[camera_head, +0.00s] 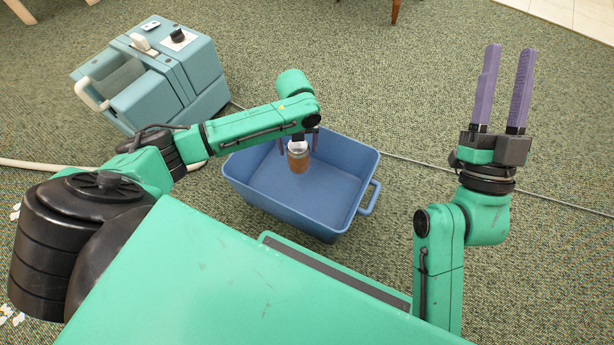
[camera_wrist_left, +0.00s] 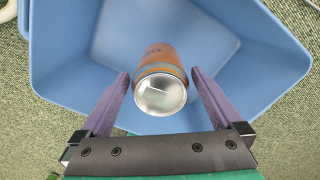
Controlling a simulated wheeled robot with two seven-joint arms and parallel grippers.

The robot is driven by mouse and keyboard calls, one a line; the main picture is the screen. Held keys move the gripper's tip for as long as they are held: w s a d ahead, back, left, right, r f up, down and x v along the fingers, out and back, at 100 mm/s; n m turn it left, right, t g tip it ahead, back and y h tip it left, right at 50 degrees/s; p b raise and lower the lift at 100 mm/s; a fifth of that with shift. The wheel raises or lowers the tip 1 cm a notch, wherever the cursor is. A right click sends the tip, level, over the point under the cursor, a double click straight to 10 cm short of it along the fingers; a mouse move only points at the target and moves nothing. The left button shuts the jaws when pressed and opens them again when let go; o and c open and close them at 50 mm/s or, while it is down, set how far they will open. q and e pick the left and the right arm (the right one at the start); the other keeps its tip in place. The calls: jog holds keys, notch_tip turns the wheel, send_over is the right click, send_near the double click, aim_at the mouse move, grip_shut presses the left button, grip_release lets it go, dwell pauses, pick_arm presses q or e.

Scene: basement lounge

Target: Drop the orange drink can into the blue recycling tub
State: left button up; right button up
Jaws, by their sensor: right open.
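The orange drink can (camera_head: 299,161) is upright above the blue recycling tub (camera_head: 253,199), inside its outline from above. In the left wrist view, the can's silver lid (camera_wrist_left: 161,94) faces the camera and the blue tub (camera_wrist_left: 75,60) fills the background. My left gripper (camera_head: 298,146) points down over the tub, with one purple finger on each side of the can. Narrow gaps show between fingers and can. Whether the can touches the tub floor is unclear. My right gripper (camera_head: 508,85) is open and empty, pointing away to the right of the tub.
A teal machine (camera_head: 155,75) with a white handle stands on the carpet at upper left. A thin cable (camera_head: 420,164) runs across the floor behind the tub. The carpet (camera_head: 400,80) beyond the tub is clear.

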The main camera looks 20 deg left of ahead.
pick_arm(q)
jog(key=shift+r, duration=0.1)
pick_arm(e)
jog(key=shift+w+f, duration=0.1)
jog(key=shift+f, duration=0.15)
